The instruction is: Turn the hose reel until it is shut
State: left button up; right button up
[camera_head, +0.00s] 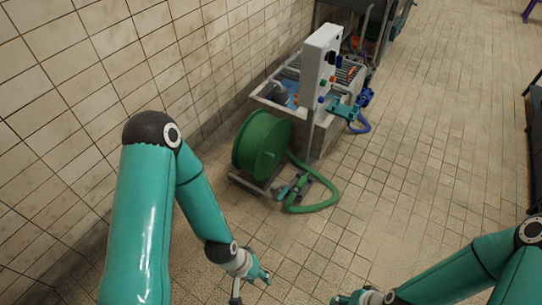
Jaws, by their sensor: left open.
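The green hose reel (262,145) stands on a low frame on the tiled floor, beside the wall. Its green hose (318,204) loops out onto the floor at the reel's right, with a teal nozzle-like fitting (293,187) near the reel's foot. My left gripper (252,286) is open and empty, in front of the reel and apart from it, low in the picture. My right gripper (345,300) shows only partly at the bottom edge, and its fingers are too cut off to read.
A grey machine (312,118) with a white control panel (321,67) stands right behind the reel. A blue hose fitting (358,108) sticks out at its side. The tiled wall (140,55) bounds the left. The floor (420,150) to the right is clear. A dark object stands at the right edge.

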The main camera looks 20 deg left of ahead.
aim_at(262, 141)
jog(key=z, duration=0.05)
jog(key=i, duration=0.85)
jog(key=z, duration=0.05)
